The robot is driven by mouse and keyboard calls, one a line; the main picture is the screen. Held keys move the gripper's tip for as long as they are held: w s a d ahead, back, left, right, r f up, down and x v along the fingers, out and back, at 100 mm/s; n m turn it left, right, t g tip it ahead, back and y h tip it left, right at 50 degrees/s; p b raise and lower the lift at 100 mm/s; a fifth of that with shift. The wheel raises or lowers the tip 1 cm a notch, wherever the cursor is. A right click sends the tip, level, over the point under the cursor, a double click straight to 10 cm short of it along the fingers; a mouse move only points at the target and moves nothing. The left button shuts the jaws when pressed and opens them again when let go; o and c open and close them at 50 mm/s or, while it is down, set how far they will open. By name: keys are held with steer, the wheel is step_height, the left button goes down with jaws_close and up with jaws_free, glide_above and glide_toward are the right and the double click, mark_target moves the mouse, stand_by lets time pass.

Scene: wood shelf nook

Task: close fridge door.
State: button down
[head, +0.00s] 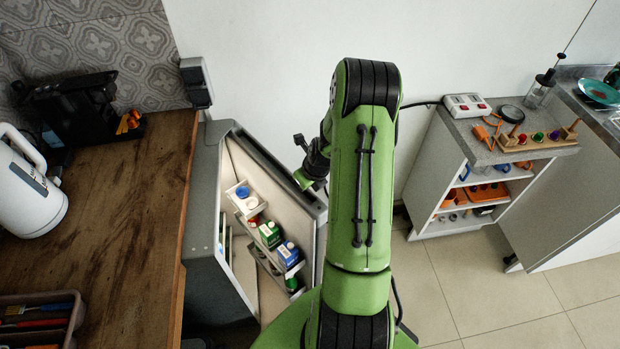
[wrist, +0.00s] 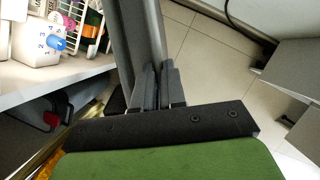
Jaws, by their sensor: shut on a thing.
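The grey fridge (head: 203,215) stands beside the wooden counter in the head view. Its door (head: 282,180) is ajar, with the pale inner side showing. Door racks hold cartons (head: 288,253) and a white box with a blue cap (head: 242,191), which also shows in the wrist view (wrist: 38,42). My gripper (head: 302,181) is at the outer side of the door near its top edge, partly hidden by my arm in the head view. In the wrist view my gripper (wrist: 160,80) is shut on a dark grey upright bar of the door, likely its handle.
A wooden counter (head: 120,225) with a white kettle (head: 30,190) and a black coffee machine (head: 75,108) is at left. A grey-topped cabinet (head: 465,140) with open shelves and an open door (head: 565,205) stands at right. Tiled floor (head: 470,280) between is clear.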

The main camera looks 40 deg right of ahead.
steer(key=a+m, duration=0.2)
steer(key=a, duration=0.5)
steer(key=shift+w+h, duration=0.25)
steer(key=shift+h, duration=0.15)
steer(key=c, duration=1.2)
jaws_free()
steer(key=p+v, duration=0.2)
steer(key=v, duration=1.3)
steer(key=shift+r+p, duration=0.35)
steer(key=shift+p, duration=0.05)
